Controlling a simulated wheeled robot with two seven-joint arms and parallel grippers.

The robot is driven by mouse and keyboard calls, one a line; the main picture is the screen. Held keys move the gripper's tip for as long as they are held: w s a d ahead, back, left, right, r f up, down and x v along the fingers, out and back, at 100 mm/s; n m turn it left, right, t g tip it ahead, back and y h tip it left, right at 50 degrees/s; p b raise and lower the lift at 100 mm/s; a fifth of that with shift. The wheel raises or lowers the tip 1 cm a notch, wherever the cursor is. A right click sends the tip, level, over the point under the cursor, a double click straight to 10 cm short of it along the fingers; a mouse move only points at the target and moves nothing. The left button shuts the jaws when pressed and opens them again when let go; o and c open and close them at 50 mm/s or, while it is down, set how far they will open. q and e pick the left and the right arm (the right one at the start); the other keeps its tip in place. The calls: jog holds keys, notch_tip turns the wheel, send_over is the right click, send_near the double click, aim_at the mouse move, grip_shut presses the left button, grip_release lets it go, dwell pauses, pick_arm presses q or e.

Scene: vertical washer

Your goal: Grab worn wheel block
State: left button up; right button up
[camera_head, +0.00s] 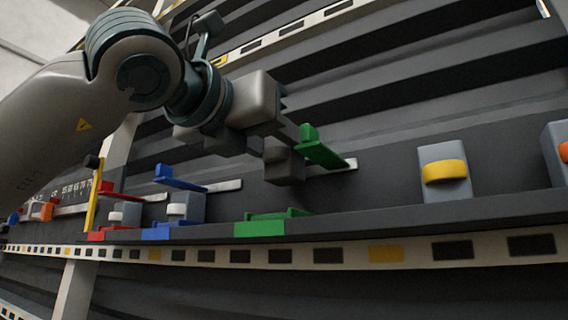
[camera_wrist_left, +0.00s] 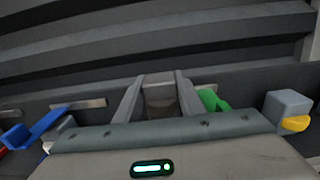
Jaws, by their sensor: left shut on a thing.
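A dark grey block (camera_head: 285,168) with a grey wheel, which looks like the worn wheel block, is in my left gripper (camera_head: 284,142). The gripper is shut on it and holds it above the green base (camera_head: 262,226), beside the raised green lever (camera_head: 320,149). In the left wrist view the block (camera_wrist_left: 160,92) sits between the two fingers, and its lower part is hidden by the gripper body. My right gripper is not in view.
Red (camera_head: 97,236) and blue (camera_head: 168,232) bases with grey blocks and raised levers stand left along the dark shelf (camera_head: 360,222). A grey block with a yellow wheel (camera_head: 445,172) stands right; another with an orange wheel is at the right edge. Shelf between green base and yellow-wheeled block is clear.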

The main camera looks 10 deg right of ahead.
pick_arm(q)
notch_tip(320, 180, up, 11)
jog(key=p, duration=0.5)
jog(key=shift+r+p, duration=0.45)
jog(key=shift+r, duration=0.2)
